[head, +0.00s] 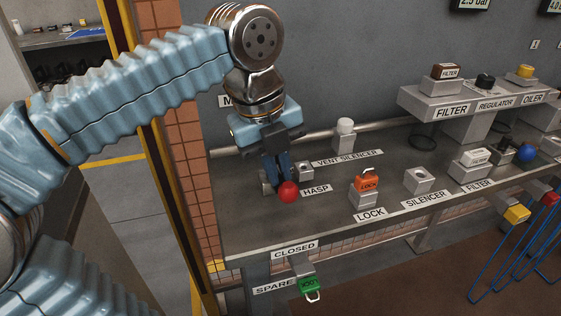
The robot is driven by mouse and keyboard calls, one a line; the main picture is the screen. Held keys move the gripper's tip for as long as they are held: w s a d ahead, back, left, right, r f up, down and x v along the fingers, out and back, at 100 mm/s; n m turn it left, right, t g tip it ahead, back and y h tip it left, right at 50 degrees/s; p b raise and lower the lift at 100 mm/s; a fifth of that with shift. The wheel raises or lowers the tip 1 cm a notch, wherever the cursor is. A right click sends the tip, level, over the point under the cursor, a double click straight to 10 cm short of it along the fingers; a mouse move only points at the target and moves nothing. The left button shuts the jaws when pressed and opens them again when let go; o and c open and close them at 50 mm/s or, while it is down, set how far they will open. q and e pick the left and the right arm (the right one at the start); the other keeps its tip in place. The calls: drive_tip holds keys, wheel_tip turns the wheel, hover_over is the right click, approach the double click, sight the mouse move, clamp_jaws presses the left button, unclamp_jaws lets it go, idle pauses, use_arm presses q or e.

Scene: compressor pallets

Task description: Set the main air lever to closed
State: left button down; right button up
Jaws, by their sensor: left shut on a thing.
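The main air lever shows mainly as a red ball knob (288,191) at the left end of the grey bench. My left gripper (276,180) points down at it, with its dark blue fingers shut on the lever just behind the knob. The fingers hide most of the lever's arm. A "CLOSED" label (294,250) is on the bench's front edge, nearer the camera than the knob. A wall label starting with "M" (226,101) is mostly hidden by my gripper. My right gripper is out of view.
A hasp block (303,170) stands just right of the fingers, with an orange lock (367,181) on a block farther right. A green lock (310,287) hangs below the front edge. A brick post (190,130) is left.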

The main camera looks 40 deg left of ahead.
use_arm(q)
drive_tip(key=shift+s+a+m, duration=0.1)
drive_tip(key=shift+a+m, duration=0.05)
drive_tip(key=shift+m, duration=0.35)
drive_tip(key=c, duration=1.2)
unclamp_jaws()
drive_tip(key=shift+r, duration=0.1)
drive_tip(key=r, duration=0.4)
drive_tip(key=s+a+r+p, duration=0.1)
drive_tip(key=r, duration=0.4)
drive_tip(key=s+r+p, duration=0.1)
drive_tip(key=r, duration=0.3)
drive_tip(key=shift+s+a+r, duration=0.15)
drive_tip(key=shift+a+r, duration=0.05)
drive_tip(key=shift+a, duration=0.1)
